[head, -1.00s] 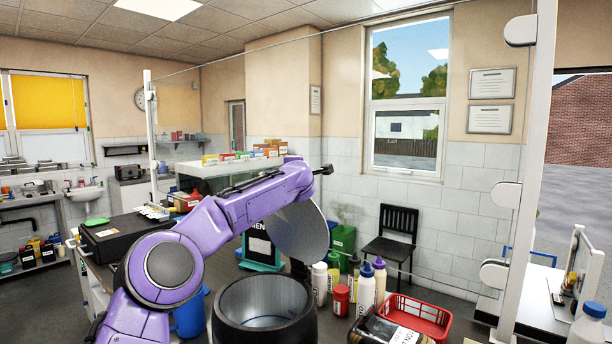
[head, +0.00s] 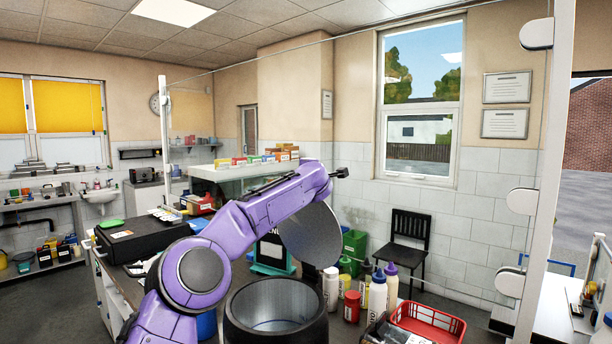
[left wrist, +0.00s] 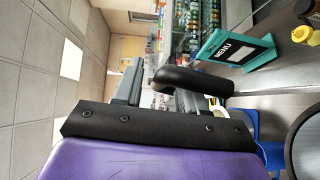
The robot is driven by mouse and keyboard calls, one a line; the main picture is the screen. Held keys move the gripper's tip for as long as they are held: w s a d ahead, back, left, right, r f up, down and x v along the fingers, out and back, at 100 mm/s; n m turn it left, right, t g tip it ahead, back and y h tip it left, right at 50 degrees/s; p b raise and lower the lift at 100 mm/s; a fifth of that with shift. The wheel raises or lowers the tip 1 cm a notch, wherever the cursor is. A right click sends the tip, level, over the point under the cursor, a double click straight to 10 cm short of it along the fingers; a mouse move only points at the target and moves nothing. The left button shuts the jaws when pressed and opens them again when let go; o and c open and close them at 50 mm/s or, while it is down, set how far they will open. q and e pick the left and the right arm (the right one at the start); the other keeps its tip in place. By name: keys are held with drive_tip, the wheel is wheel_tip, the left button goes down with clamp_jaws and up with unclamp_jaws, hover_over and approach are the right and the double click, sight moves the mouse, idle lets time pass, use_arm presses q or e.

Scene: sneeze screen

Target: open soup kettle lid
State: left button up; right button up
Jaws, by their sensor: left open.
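The soup kettle (head: 276,328) is a black cylinder at the bottom middle of the head view, with its mouth uncovered and its pale inside showing. Its grey round lid (head: 314,240) stands steeply tilted above the far right rim, partly hidden behind my purple left arm. The end of my left gripper (head: 342,173) reaches past the top of the lid in the head view. In the left wrist view my gripper (left wrist: 170,95) is open, with a rounded black bar (left wrist: 195,80) close to its fingers; I cannot tell whether they touch. My right gripper is not in view.
Bottles (head: 377,290) and a red basket (head: 428,322) stand right of the kettle. A menu stand (head: 270,252) is behind it, and also shows in the left wrist view (left wrist: 232,50). A black box (head: 145,238) lies to the left. A clear screen with white posts (head: 541,180) spans the counter.

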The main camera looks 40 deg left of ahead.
use_arm(q)
drive_tip(key=b+v, duration=0.7)
drive_tip(key=v, duration=0.3)
drive_tip(key=shift+d, duration=0.15)
drive_tip(key=shift+s, duration=0.15)
